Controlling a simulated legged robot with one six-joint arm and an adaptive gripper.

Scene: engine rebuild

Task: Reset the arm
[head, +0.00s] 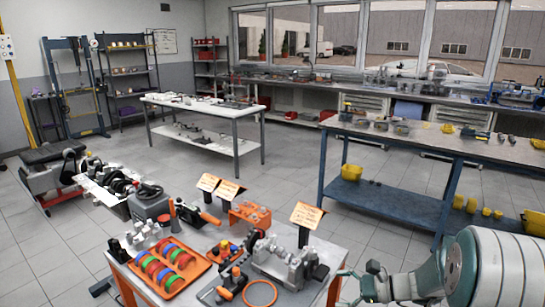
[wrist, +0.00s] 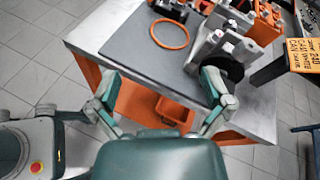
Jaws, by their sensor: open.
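My arm comes in at the lower right of the head view, and my gripper (head: 352,285) is at the right front edge of the near workbench (head: 325,258). In the wrist view my gripper (wrist: 160,82) has its two fingers spread wide, with nothing between them. The fingers show over the bench's front edge, with the dark mat (wrist: 145,48) and an orange bin (wrist: 172,110) beyond and below. I cannot tell whether the fingers touch the bench.
The bench holds an orange ring (head: 260,293), a grey metal engine part (head: 285,262), an orange tray of coloured rings (head: 168,268) and card signs (head: 307,215). A blue-framed bench (head: 390,203) stands behind at right. Grey floor (head: 270,185) is open between the benches.

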